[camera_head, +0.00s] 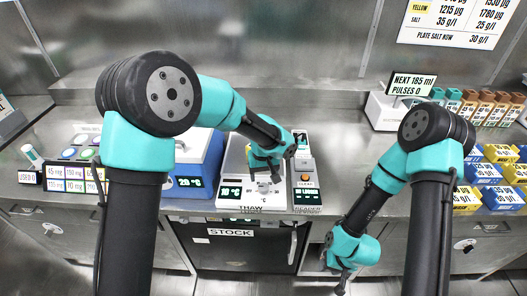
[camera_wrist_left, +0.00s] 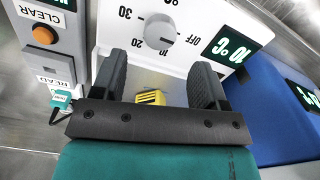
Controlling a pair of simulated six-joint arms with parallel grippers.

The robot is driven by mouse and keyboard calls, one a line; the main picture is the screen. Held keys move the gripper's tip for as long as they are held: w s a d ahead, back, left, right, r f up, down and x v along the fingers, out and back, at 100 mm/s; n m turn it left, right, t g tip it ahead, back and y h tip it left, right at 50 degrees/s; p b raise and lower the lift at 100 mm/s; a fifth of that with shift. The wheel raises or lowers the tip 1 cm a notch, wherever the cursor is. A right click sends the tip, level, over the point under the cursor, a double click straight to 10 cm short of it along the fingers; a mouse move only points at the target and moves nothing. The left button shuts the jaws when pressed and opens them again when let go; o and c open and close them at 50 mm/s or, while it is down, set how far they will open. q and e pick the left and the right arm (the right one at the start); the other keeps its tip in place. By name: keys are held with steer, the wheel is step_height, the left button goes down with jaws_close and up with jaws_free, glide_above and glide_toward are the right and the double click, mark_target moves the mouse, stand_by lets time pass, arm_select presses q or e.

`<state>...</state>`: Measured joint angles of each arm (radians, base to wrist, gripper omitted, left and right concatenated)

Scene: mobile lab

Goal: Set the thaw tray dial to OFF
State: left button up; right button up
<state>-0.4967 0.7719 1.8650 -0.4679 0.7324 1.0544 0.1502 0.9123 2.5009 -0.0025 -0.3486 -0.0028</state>
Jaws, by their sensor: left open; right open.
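The thaw tray (camera_head: 231,204) is a white unit on the bench with a green-lit display; in the left wrist view its display (camera_wrist_left: 230,46) reads 10 °C. Its round grey dial (camera_wrist_left: 160,32) is on the white front panel, with 30, 20, 10 and OFF marked around it. I cannot clearly tell which mark the dial points to. My left gripper (camera_head: 265,175) is over the tray; in the left wrist view its fingers (camera_wrist_left: 161,64) are apart, facing the dial, with nothing held. My right gripper (camera_head: 343,284) hangs low in front of the bench, open and empty.
A reader with an orange CLEAR button (camera_wrist_left: 44,35) stands beside the tray. A blue unit (camera_head: 200,160) stands on its other side. A small yellow-and-black piece (camera_wrist_left: 150,97) shows between the fingers. Yellow and blue boxes (camera_head: 505,197) are at the right.

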mark_target(263, 186)
arm_select(q)
step_height(263, 186, up, 11)
stand_by(0.3)
steer(key=shift+f, duration=0.1)
